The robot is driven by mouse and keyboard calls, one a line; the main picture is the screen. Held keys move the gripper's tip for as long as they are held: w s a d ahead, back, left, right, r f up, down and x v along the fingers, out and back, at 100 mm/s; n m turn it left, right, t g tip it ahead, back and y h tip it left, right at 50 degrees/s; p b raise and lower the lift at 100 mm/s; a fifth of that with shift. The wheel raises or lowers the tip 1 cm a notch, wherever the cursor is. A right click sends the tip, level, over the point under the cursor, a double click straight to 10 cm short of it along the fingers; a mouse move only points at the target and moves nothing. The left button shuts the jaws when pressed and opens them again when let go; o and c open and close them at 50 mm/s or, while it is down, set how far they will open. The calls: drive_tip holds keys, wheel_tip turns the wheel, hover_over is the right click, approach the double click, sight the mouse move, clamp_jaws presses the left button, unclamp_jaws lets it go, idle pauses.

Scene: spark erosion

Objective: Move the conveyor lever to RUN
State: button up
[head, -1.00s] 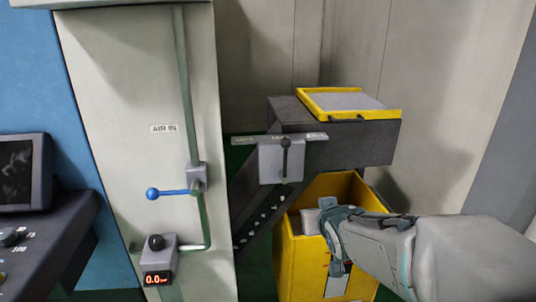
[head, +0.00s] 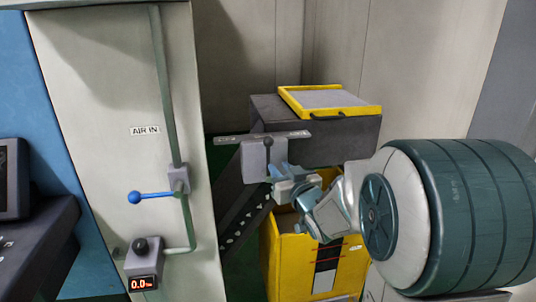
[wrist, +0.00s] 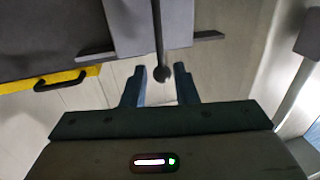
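The conveyor lever (head: 268,150) is a dark rod with a round black knob. It stands about upright on a grey box (head: 254,168) under a label strip (head: 232,140) whose lettering I cannot read. In the wrist view the lever's knob (wrist: 162,73) shows between the fingertips of my gripper (wrist: 160,72), with a gap on each side. In the head view my gripper (head: 275,178) is at the lower right of the lever box, and its fingers are partly lost against the box. The gripper is open; I cannot tell how deep the knob sits.
A dark conveyor (head: 330,138) with a yellow-framed top (head: 370,110) stands behind the lever. A yellow bin (head: 285,278) is below, partly hidden by my arm.

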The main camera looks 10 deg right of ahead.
sight(269, 156)
drive_tip(key=w, duration=0.3)
drive_tip(key=w+a+p, duration=0.1)
drive_tip(key=w, duration=0.4)
drive_tip(key=shift+w+a+p, duration=0.3)
drive_tip(key=shift+w+a, duration=0.1)
clamp_jaws()
